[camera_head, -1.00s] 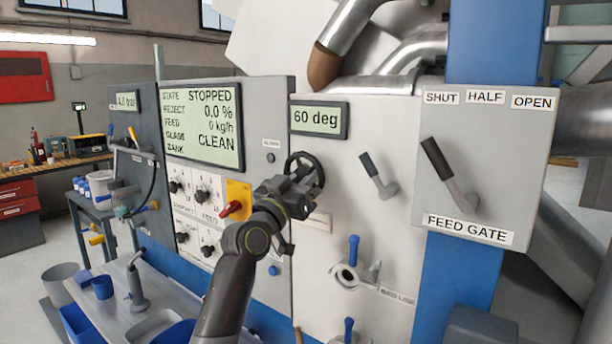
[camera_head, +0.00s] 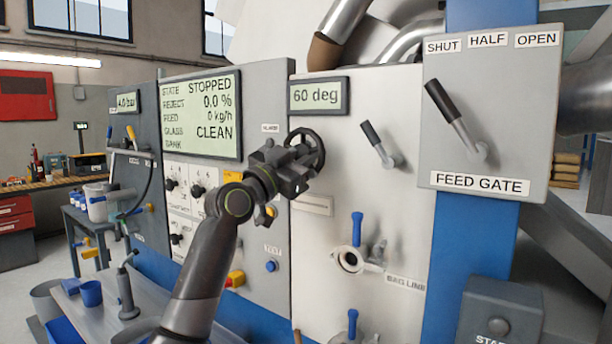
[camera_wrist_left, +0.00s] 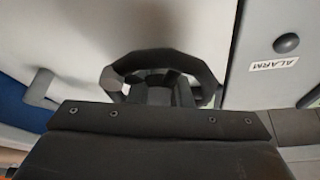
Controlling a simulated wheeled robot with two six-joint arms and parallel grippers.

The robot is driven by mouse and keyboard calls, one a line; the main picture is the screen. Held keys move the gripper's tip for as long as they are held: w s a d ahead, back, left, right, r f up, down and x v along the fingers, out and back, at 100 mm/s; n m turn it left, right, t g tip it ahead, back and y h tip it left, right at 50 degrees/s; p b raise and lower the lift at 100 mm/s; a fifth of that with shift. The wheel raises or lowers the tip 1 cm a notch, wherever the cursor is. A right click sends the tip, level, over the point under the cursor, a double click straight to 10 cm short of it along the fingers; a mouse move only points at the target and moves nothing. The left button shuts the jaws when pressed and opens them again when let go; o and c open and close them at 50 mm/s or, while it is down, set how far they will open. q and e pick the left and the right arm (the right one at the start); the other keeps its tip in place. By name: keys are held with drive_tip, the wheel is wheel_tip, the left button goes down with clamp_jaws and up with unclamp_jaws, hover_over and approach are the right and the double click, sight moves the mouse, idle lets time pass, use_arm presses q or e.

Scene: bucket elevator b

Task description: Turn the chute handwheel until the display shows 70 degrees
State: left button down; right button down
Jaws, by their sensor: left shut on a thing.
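The black chute handwheel (camera_head: 318,149) is on the light grey panel, just below the angle display (camera_head: 318,96), which reads 60 deg. My left gripper (camera_head: 304,165) is at the wheel's near left side and shut on it. In the left wrist view the handwheel (camera_wrist_left: 162,68) shows its upper rim beyond the gripper body; the fingertips and the lower rim are hidden there. My right gripper is in neither view.
A lever (camera_head: 382,145) stands to the right of the wheel, and the feed gate box (camera_head: 490,120) with its lever is farther right. The state screen (camera_head: 201,115) reads STOPPED. A blue-handled valve (camera_head: 356,245) is below the wheel.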

use_arm(q)
drive_tip(key=m+g+b, duration=0.1)
drive_tip(key=m+b, duration=0.1)
drive_tip(key=m, duration=0.1)
drive_tip(key=shift+f+h, duration=0.2)
drive_tip(key=shift+h, duration=0.2)
drive_tip(key=shift+r+m+g+b, duration=0.1)
drive_tip(key=shift+m+g+b, duration=0.25)
drive_tip(key=shift+m+g, duration=0.35)
drive_tip(key=m, duration=0.2)
drive_tip(key=shift+r+m+g+h, duration=0.15)
drive_tip(key=shift+m+g+h, duration=0.15)
drive_tip(key=m+g+p, duration=0.1)
drive_tip(key=m, duration=0.2)
drive_tip(key=shift+g, duration=0.4)
drive_tip(key=m+g+y+p, duration=0.1)
drive_tip(key=m+p, duration=0.1)
drive_tip(key=m, duration=0.3)
drive_tip(key=shift+r+p, duration=0.1)
drive_tip(key=shift+p, duration=0.2)
drive_tip(key=m+g+y+p, duration=0.1)
drive_tip(key=m+p, duration=0.1)
drive_tip(key=m, duration=0.1)
drive_tip(key=shift+f+m+y+p, duration=0.2)
drive_tip(key=shift+m+y+p, duration=0.4)
drive_tip(key=shift+m, duration=0.9)
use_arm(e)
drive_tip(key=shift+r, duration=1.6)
